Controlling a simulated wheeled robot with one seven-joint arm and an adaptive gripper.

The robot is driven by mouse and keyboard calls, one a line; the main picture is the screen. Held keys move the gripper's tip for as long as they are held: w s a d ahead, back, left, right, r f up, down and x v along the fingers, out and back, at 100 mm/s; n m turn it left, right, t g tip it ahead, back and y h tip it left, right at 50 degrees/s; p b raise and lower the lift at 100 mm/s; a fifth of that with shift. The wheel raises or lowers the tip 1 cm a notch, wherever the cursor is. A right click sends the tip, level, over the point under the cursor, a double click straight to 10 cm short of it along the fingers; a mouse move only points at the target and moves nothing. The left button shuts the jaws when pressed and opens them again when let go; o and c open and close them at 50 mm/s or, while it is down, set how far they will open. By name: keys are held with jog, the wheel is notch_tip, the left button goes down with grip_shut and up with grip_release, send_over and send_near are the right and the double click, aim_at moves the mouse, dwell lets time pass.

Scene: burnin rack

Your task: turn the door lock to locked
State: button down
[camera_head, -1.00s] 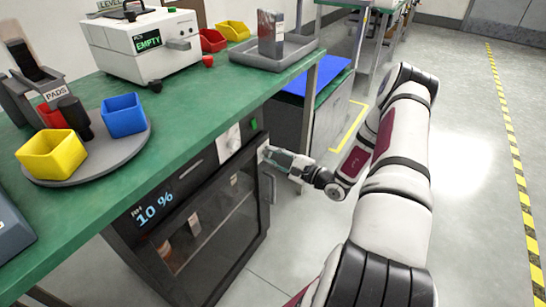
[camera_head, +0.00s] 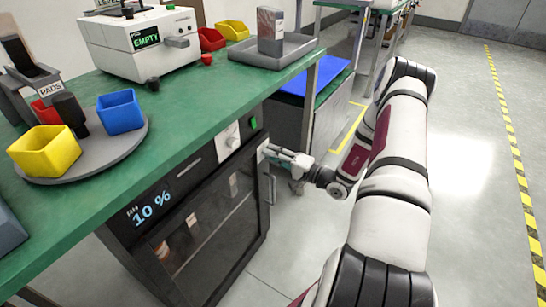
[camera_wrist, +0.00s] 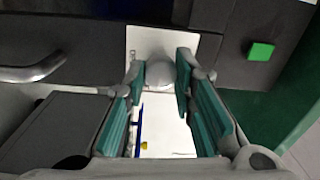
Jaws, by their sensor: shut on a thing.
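The door lock is a round grey knob (camera_wrist: 161,73) on a white plate (camera_wrist: 205,43), seen in the wrist view. In the head view the plate (camera_head: 262,152) is a small pale patch at the upper right of the dark cabinet's front (camera_head: 230,190). My gripper (camera_wrist: 160,68) has its teal-padded fingers on both sides of the knob, shut on it. In the head view my gripper (camera_head: 274,155) reaches the plate from the right and hides the knob. The cabinet's glass door looks closed. I cannot read the lock's markings.
The door's metal handle (camera_head: 271,188) is just below my gripper; the handle also shows in the wrist view (camera_wrist: 30,68). A green button (camera_wrist: 261,51) is beside the plate. The green bench top (camera_head: 190,110) overhangs the cabinet. Open floor (camera_head: 465,200) lies right of my arm.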

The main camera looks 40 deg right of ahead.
jog(key=shift+n, duration=0.3)
jog(key=c, duration=1.3)
grip_release()
jog(key=shift+c, duration=0.2)
jog(key=v, duration=1.2)
jog(key=shift+f, duration=0.1)
